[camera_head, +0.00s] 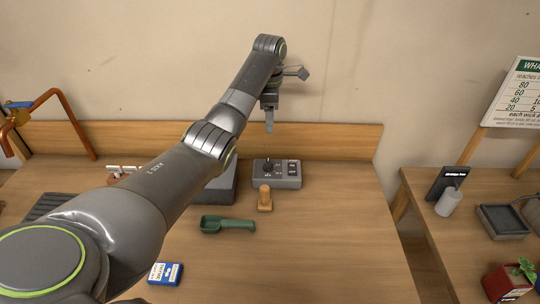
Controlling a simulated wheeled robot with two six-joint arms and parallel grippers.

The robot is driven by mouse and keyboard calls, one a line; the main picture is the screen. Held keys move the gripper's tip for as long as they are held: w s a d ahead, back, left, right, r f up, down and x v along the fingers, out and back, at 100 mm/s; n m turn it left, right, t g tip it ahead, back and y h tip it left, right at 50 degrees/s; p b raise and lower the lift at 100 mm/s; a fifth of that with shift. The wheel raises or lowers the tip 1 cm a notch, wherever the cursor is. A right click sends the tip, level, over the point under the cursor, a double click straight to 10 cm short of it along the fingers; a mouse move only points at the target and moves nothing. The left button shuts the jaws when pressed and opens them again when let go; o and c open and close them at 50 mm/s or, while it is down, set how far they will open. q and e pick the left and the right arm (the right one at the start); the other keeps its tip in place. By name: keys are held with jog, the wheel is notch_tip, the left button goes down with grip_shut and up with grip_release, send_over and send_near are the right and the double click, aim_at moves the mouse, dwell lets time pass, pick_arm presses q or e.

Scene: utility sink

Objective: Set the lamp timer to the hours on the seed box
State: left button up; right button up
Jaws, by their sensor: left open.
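A grey box with a black knob (277,174), which looks like the lamp timer, stands at the back of the wooden table. Its dial markings are too small to read. My left gripper (269,121) points down above and behind the knob in the picture, apart from it, open with nothing seen between its fingers. A small blue and white box (165,273) with a yellow patch lies near the front; it may be the seed box, but its print is not readable. My left arm crosses the view and hides part of the table. My right gripper is not in view.
A wooden peg-like piece (265,199) stands just in front of the grey box. A green scoop (227,224) lies nearby. A dark grey block (224,184) is partly behind my arm. The table's right front is clear. A second table (475,205) stands right, beyond a gap.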

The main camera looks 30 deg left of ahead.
aim_at(268, 165)
pick_arm(q)
notch_tip(268, 165, down, 15)
jog(key=shift+s+r+p, duration=0.1)
jog(key=shift+p, duration=0.7)
jog(key=shift+f, duration=0.6)
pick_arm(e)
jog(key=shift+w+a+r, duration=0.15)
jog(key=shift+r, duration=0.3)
pick_arm(q)
jog(key=c, duration=1)
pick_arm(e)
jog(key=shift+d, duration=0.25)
